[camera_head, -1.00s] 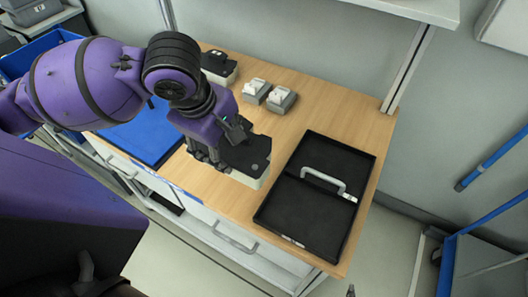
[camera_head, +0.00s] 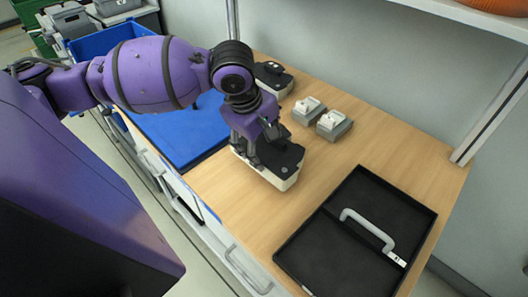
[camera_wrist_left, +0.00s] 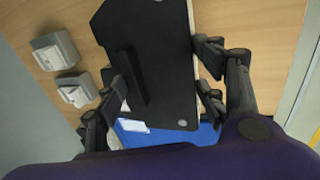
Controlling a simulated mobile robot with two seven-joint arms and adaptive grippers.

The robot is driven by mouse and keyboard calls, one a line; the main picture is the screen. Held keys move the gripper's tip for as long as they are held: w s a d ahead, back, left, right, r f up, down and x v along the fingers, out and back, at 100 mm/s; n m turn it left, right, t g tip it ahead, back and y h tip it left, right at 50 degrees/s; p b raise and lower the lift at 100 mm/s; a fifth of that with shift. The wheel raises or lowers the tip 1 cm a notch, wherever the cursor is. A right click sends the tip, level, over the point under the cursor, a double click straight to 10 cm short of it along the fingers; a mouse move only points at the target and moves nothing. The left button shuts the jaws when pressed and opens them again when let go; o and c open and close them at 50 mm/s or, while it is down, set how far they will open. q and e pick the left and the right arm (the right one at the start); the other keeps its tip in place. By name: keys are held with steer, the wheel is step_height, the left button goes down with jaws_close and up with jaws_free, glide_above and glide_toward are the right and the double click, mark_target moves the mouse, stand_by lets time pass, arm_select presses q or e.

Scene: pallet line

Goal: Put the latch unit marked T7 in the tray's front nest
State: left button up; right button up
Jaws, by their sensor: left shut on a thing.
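A latch unit with a black top and cream base (camera_head: 286,162) is held in my left gripper (camera_head: 262,150), above or on the wooden table, left of the tray. In the left wrist view its black top (camera_wrist_left: 165,50) lies between the two fingers (camera_wrist_left: 165,88). No T7 mark is legible. A second, similar latch unit (camera_head: 272,79) stands at the back of the table. The black tray (camera_head: 395,187) has a grey handle (camera_head: 366,229) over a middle divider, and both nests look empty. My right gripper is not in view.
Two small grey boxes with white tops (camera_head: 308,111) (camera_head: 335,126) stand behind the held unit. A blue mat or bin surface (camera_head: 180,135) is to the left. A shelf post (camera_head: 490,115) rises at the right. Bare table lies between the unit and tray.

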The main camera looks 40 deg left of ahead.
mark_target(262, 150)
arm_select(q)
steer(key=shift+w+a+f, duration=0.1)
steer(key=shift+f, duration=1.55)
steer(key=shift+f, duration=0.15)
steer(key=o, duration=1.5)
steer(key=shift+o, duration=0.2)
